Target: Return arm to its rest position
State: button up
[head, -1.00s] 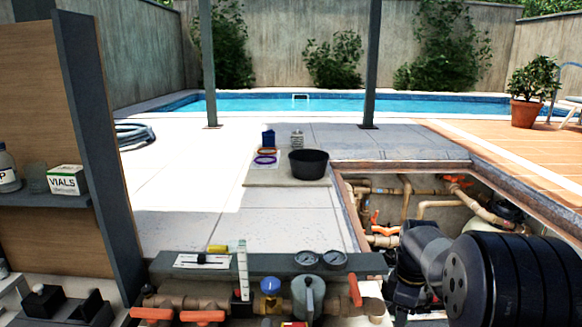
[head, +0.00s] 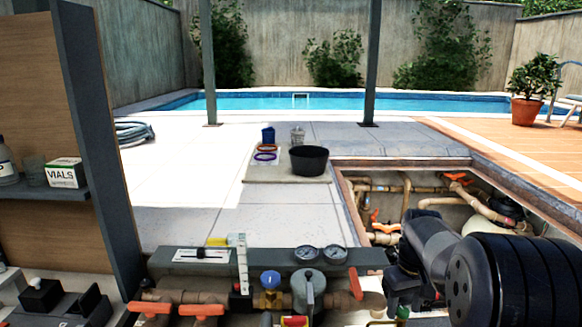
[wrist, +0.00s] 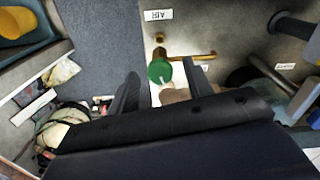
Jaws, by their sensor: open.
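My arm (head: 435,245) shows at the lower right of the head view, bent in front of the open pit, with its dark lower end pointing down. My gripper (wrist: 160,68) is open in the wrist view, its two dark fingers apart with nothing held between them. Beyond the fingertips is a green round-topped part (wrist: 159,70) near a brass pipe; I cannot tell how far below it lies. In the head view the fingertips are hidden or too dark to make out.
A manifold with gauges (head: 320,254) and orange-handled valves (head: 200,309) stands in front. The pit (head: 425,200) holds pipes. A black bucket (head: 309,160) stands on a mat behind. A shelf post (head: 98,140) rises at the left. An AIR label (wrist: 158,15) shows in the wrist view.

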jog(key=m+b, duration=0.2)
jog(key=m, duration=0.4)
jog(key=shift+f, duration=0.1)
jog(key=m+b, duration=0.2)
jog(key=m, duration=0.2)
jog(key=shift+m+b, duration=0.35)
jog(key=shift+m, duration=0.45)
